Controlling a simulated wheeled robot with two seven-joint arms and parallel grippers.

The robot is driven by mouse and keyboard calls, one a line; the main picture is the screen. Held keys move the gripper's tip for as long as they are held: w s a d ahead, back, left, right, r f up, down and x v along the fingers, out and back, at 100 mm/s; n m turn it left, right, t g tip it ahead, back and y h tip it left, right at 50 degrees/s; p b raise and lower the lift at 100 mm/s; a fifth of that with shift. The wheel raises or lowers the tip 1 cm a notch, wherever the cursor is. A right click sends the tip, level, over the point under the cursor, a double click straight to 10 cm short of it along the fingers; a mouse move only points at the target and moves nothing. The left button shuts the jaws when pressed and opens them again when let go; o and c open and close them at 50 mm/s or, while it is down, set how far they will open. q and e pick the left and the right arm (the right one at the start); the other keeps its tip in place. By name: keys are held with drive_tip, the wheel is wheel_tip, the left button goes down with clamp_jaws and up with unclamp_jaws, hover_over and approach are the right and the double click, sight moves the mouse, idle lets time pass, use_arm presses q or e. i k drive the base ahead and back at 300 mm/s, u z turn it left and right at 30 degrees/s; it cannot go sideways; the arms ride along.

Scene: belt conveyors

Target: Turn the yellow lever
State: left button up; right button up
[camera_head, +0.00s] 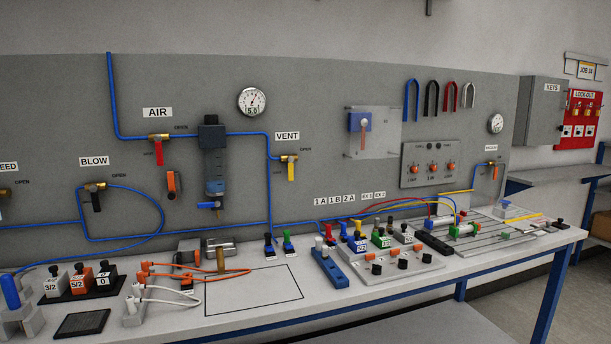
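The yellow lever (291,170) is on the brass valve under the VENT label (287,136), on the upright grey panel. It hangs straight down from the valve body.
A red lever (160,155) hangs under AIR and a black lever (96,201) under BLOW. A filter unit (213,160) stands left of the yellow lever. The bench (225,312) below holds several blocks, hoses and fittings. The panel face around the yellow lever is clear.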

sight(290, 159)
drive_tip(key=z, duration=0.6)
drive_tip(key=i, duration=0.55)
drive_tip(key=z, duration=0.45)
